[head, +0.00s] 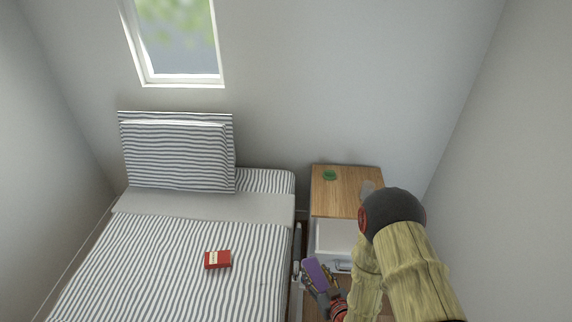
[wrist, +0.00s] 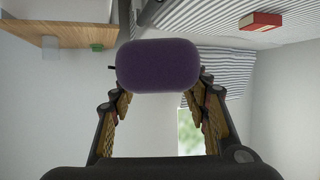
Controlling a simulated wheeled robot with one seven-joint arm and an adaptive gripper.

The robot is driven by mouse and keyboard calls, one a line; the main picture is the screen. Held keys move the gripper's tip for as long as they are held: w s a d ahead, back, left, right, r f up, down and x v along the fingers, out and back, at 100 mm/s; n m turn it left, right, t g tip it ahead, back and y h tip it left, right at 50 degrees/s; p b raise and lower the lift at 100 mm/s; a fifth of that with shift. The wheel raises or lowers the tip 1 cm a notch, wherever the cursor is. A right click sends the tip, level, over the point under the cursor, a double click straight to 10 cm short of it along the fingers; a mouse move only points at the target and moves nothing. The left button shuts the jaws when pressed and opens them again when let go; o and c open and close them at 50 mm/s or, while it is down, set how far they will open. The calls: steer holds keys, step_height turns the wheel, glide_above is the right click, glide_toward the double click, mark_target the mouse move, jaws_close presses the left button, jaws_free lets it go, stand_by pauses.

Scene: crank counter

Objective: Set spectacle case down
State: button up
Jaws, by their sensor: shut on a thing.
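The purple spectacle case (head: 317,272) is held in the air between the bed and the bedside cabinet, in front of the cabinet. My gripper (head: 322,283) is shut on it. In the wrist view the case (wrist: 158,66) lies crosswise at the fingertips of my gripper (wrist: 158,92), with a finger on each side. The case touches no surface that I can see.
The cabinet's wooden top (head: 330,199) holds a green object (head: 329,175) and a greyish, partly hidden object (head: 367,188). Its white drawer (head: 335,236) seems pulled out. A red box (head: 218,260) lies on the striped bed (head: 160,265). My arm hides the cabinet's right side.

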steer(key=w+d+r+m+h, duration=0.3)
steer(key=d+r+h, duration=0.1)
steer(key=d+r, duration=0.4)
steer(key=shift+w+d+m+t, duration=0.15)
steer(key=shift+d+m+t, duration=0.2)
steer(key=shift+m+t, duration=0.05)
